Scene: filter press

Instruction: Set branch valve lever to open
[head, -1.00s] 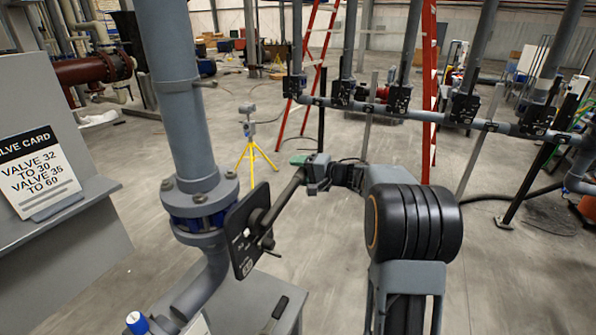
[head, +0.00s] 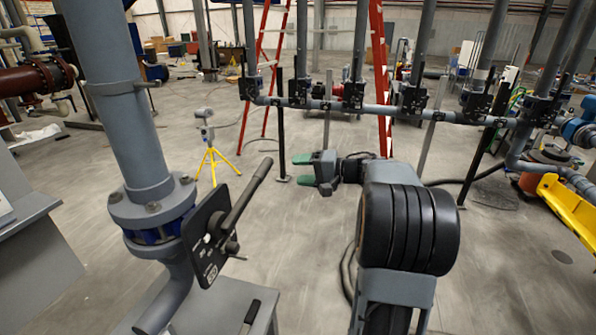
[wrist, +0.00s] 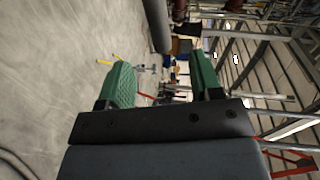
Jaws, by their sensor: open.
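The near valve sits on a thick grey vertical pipe (head: 115,110) at the left of the head view. Its black plate (head: 203,245) carries a long dark lever (head: 246,195) that slants up and to the right. My gripper (head: 298,169) is to the right of the lever's end, apart from it. Its green fingers are spread with nothing between them. In the wrist view both green fingers of my gripper (wrist: 162,78) show, well apart and empty. I cannot make out the lever in the wrist view.
A row of several smaller valves with black plates (head: 353,95) stands on a pipe rack behind my gripper. A red ladder (head: 378,70) and a yellow tripod (head: 212,165) stand beyond. A grey bench (head: 225,300) is below the near valve. Yellow equipment (head: 566,208) is at the right.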

